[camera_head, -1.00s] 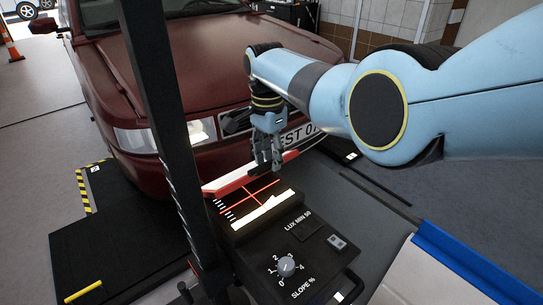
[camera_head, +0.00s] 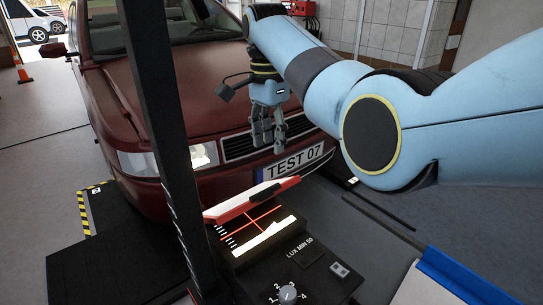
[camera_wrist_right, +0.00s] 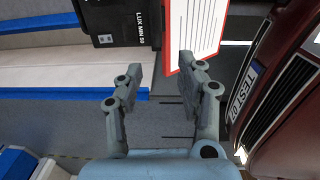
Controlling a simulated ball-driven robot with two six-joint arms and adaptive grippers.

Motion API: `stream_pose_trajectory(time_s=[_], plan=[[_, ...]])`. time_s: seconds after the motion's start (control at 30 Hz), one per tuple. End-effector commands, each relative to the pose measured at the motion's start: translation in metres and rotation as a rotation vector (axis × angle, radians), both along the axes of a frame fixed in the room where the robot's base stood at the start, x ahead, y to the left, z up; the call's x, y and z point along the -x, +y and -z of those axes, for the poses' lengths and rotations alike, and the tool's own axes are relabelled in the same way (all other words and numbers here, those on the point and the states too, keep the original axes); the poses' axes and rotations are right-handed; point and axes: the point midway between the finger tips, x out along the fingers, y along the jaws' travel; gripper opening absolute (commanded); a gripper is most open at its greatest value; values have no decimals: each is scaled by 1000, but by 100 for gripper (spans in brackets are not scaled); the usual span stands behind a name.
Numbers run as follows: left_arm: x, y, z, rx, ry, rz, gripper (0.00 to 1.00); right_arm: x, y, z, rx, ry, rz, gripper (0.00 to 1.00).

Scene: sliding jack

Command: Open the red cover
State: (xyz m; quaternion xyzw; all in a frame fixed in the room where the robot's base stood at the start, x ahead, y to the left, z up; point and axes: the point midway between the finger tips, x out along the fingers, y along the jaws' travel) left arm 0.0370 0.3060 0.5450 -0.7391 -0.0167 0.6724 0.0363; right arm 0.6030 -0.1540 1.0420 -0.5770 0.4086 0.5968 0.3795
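The red cover (camera_head: 251,201), with a white inner face, is tilted up at the far edge of the black tester box (camera_head: 290,262). The lit screen (camera_head: 256,232) with red cross lines is exposed in front of it. In the right wrist view the cover (camera_wrist_right: 196,38) shows as a white lined panel with a red edge. My right gripper (camera_head: 268,140) is above and beyond the cover, in front of the car's grille, apart from the cover. Its fingers (camera_wrist_right: 164,68) are spread with nothing between them. My left gripper is not in view.
A dark red car (camera_head: 205,95) stands close behind the tester, its number plate (camera_head: 294,162) near my right gripper. A black upright post (camera_head: 160,120) rises at the tester's left. A blue-edged white surface (camera_head: 455,275) lies at front right.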

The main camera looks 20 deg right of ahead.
Motion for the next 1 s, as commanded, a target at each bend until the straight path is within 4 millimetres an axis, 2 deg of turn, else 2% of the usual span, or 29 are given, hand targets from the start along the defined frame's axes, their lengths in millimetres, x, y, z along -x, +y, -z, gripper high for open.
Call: stream_pose_trajectory(time_s=[0.33, 0.47, 0.57, 0.6, 0.7, 0.8, 0.9, 1.0], plan=[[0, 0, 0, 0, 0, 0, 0, 0, 0, -6, 0, 0, 0, 37], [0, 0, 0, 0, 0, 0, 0, -7, 1, -5, -2, -34, 31, 20], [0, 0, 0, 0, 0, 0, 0, -36, 2, -9, -11, -173, 88, 7], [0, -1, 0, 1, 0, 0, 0, -55, 2, -15, -19, -263, 120, 1], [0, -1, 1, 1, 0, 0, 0, -110, -4, -46, -53, -555, 211, 0], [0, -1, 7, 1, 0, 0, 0, -151, -16, -66, -102, -842, 295, 0], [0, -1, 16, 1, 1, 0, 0, -173, -31, -79, -163, -1106, 353, 0], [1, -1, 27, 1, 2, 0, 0, -175, -44, -84, -237, -1349, 379, 0]])
